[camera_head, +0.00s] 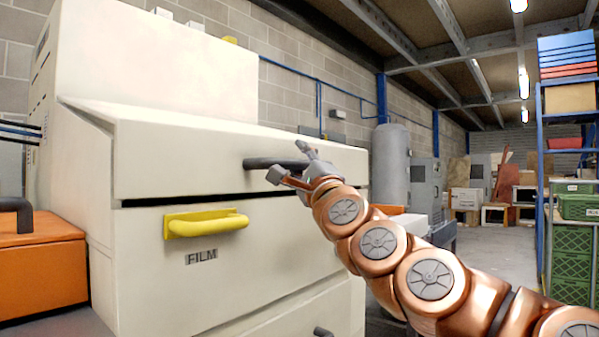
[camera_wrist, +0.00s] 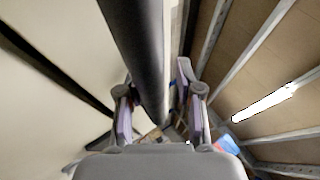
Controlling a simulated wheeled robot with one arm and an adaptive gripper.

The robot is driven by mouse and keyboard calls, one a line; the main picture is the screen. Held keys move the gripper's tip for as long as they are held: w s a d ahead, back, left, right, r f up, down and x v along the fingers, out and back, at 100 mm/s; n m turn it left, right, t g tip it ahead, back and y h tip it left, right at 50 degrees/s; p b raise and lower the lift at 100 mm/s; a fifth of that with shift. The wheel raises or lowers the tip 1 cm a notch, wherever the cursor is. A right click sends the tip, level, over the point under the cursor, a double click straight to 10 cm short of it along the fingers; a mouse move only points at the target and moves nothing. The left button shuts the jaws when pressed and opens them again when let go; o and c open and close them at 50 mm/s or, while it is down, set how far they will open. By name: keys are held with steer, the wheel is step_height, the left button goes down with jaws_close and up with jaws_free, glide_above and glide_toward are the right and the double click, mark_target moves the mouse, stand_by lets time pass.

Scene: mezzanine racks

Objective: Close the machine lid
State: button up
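The machine (camera_head: 130,270) is a large cream cabinet. Its lid (camera_head: 170,155) is the upper front section, with a dark narrow gap along its lower edge. A dark grey bar handle (camera_head: 262,163) sits on the lid's front. My gripper (camera_head: 290,164) is at the right end of this handle. In the wrist view the handle (camera_wrist: 137,45) runs down between the two spread fingers of my gripper (camera_wrist: 158,108). The right finger stands apart from the bar; whether the left finger touches it cannot be told.
A yellow handle (camera_head: 207,224) labelled FILM is on the panel below the lid. An orange box (camera_head: 45,275) stands at the left. A grey tank (camera_head: 391,165) is behind the machine. A blue rack (camera_head: 540,150) with green crates (camera_head: 573,250) stands at right; the aisle floor (camera_head: 497,255) between is clear.

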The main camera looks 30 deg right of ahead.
steer(key=shift+r, duration=3.6)
